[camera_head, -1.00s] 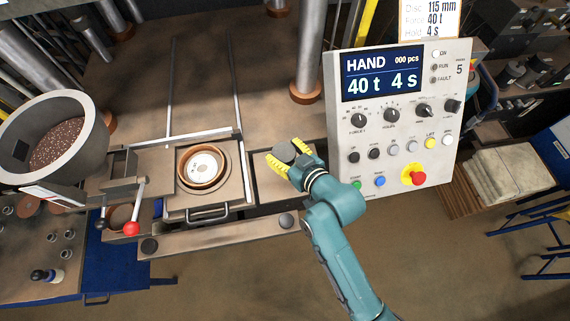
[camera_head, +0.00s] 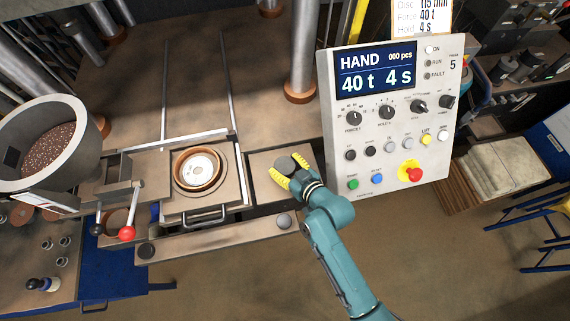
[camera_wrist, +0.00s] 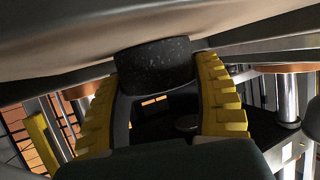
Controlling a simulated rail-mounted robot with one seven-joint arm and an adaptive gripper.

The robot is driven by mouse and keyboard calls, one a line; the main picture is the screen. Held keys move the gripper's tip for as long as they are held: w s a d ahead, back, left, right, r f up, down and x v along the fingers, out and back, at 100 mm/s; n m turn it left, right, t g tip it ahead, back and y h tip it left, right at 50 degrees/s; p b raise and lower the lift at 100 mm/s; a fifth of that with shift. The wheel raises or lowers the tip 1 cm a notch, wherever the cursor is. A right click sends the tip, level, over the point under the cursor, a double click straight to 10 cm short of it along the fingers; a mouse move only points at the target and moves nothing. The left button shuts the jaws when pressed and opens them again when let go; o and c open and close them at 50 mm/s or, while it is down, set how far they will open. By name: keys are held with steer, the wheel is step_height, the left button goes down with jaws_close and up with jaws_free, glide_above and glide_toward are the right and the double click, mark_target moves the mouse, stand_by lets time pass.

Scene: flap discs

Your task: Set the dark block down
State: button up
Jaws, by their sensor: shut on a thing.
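The dark block (camera_head: 285,165) is a short, round, speckled dark grey piece. My gripper (camera_head: 289,171) has yellow ribbed fingers that are shut on its sides. In the head view it is over the tan plate (camera_head: 262,187) between the round mould and the control panel. In the wrist view the block (camera_wrist: 153,66) sits between the fingertips (camera_wrist: 158,75), close to a pale surface across the top of the picture. I cannot tell whether the block touches the plate.
The mould (camera_head: 197,169) with a copper-coloured ring and pale disc is left of the gripper. The control panel (camera_head: 390,115) stands close at right. A red-knobbed lever (camera_head: 127,233) and a bowl of granules (camera_head: 48,150) are further left.

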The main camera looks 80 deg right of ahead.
steer(key=o, duration=1.2)
steer(key=shift+o, duration=0.2)
steer(key=shift+r+p, duration=0.2)
steer(key=shift+p, duration=0.1)
steer(key=b+v, duration=0.1)
steer(key=v, duration=1.1)
